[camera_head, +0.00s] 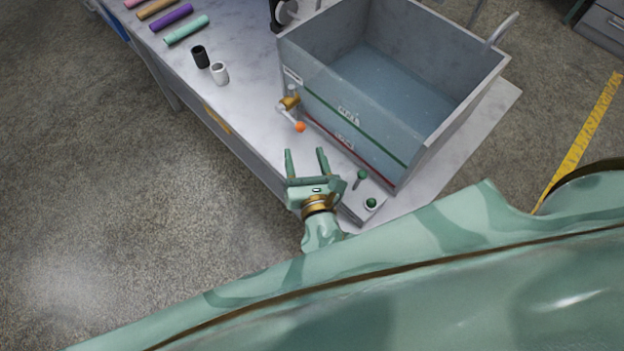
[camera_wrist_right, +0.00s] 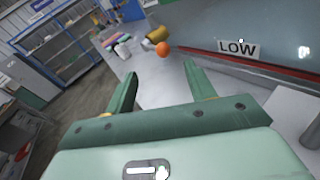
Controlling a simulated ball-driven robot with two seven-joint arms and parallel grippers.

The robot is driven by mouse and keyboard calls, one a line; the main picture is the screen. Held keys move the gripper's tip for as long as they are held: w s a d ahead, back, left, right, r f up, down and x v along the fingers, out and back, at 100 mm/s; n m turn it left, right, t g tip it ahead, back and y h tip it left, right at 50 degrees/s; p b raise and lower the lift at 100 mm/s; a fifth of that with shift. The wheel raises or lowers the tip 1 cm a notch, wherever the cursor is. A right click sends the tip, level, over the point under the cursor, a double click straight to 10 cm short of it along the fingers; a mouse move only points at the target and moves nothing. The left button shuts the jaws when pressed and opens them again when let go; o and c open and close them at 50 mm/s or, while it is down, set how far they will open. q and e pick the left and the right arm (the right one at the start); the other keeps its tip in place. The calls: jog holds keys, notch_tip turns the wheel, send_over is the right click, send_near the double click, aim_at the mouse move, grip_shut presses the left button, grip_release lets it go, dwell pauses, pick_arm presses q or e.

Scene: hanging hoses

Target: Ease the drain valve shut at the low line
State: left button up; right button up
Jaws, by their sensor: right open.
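The drain valve (camera_head: 289,103) is a brass body with a lever ending in an orange knob (camera_head: 299,127), on the front left of a grey tank (camera_head: 431,150). The knob also shows in the right wrist view (camera_wrist_right: 163,49), ahead of my fingers. The tank holds water; its clear front has a green line (camera_head: 352,130) and a lower red line (camera_head: 345,149). A LOW label (camera_wrist_right: 239,48) shows in the right wrist view. My right gripper (camera_head: 304,152) is open and empty, short of the knob and apart from it. My left gripper is not in view.
A black cup (camera_head: 200,57), a white cup (camera_head: 219,73) and several coloured rolls (camera_head: 171,17) lie farther left on the table. The tabletop (camera_head: 250,105) left of the valve is clear.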

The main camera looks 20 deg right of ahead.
jog(key=s+a, duration=0.1)
jog(key=s, duration=0.6)
jog(key=shift+a+r, duration=0.15)
jog(key=shift+r, duration=0.15)
jog(key=shift+s, duration=0.1)
